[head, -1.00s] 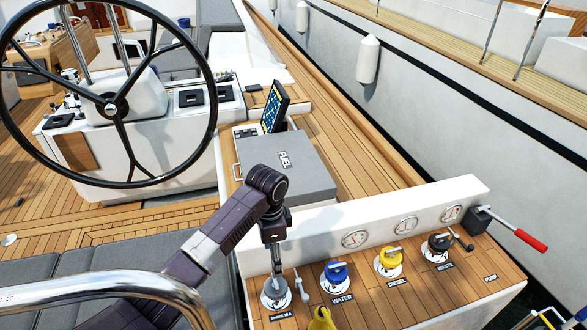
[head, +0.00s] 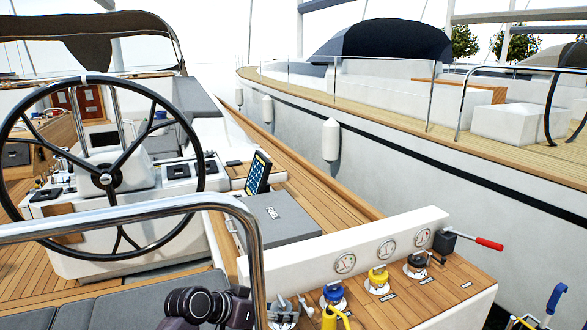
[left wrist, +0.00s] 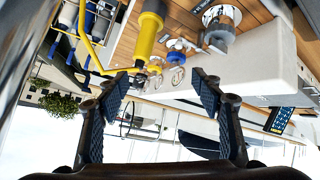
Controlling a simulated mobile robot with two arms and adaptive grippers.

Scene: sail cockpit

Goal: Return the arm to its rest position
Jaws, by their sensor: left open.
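My left arm (head: 205,306) shows at the bottom of the head view, a dark folded link just left of and partly behind a steel rail. Its gripper cannot be made out there. In the left wrist view my left gripper (left wrist: 161,87) is open, its two dark padded fingers apart with nothing held between them. A yellow hose nozzle (left wrist: 148,38) and the filler panel show beyond the fingers, apart from them as far as I can tell. My right gripper is in neither view.
The steel rail (head: 140,213) curves across close to my arm. The filler panel (head: 437,285) with blue, yellow and black caps lies right of it. A grey seat cushion (head: 130,305), steering wheel (head: 105,180) and FUEL box (head: 278,218) stand beyond. A red-handled lever (head: 488,243) sticks out right.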

